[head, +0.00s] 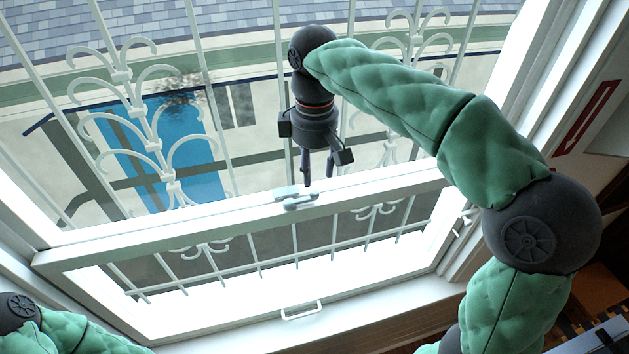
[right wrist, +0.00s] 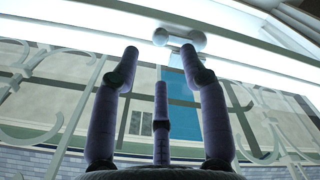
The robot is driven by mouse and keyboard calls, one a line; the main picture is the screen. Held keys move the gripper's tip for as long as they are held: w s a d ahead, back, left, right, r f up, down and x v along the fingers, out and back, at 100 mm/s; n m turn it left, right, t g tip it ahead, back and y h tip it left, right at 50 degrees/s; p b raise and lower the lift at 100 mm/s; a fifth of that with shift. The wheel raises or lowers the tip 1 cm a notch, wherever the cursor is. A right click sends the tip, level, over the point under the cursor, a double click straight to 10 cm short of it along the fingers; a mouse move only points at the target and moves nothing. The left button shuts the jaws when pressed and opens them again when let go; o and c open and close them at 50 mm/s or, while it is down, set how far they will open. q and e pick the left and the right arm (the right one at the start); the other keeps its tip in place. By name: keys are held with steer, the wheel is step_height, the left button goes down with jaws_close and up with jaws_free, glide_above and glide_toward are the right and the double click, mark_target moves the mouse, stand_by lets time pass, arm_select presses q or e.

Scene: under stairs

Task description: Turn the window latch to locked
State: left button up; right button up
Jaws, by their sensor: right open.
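The window latch (head: 298,201) is a small pale grey piece on the top rail of the lower sash. In the right wrist view the latch (right wrist: 181,39) shows as a rounded, knobbed shape on the white rail, beyond my fingertips. My right gripper (head: 318,183) points down just above the latch, a little to its right in the head view. Its fingers (right wrist: 160,75) are spread with nothing between them. I cannot tell whether a fingertip touches the latch. My left gripper is out of view; only part of my left arm shows at the lower left.
The lower sash frame (head: 190,232) is white and has a pull handle (head: 301,310) at its bottom. White scrolled window bars (head: 205,80) stand behind the glass. A red sign (head: 585,117) is on the wall at the right. The rail on both sides of the latch is clear.

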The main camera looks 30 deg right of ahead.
mark_target(315, 191)
step_height(315, 191, up, 6)
steer(key=shift+f, duration=0.15)
stand_by(0.6)
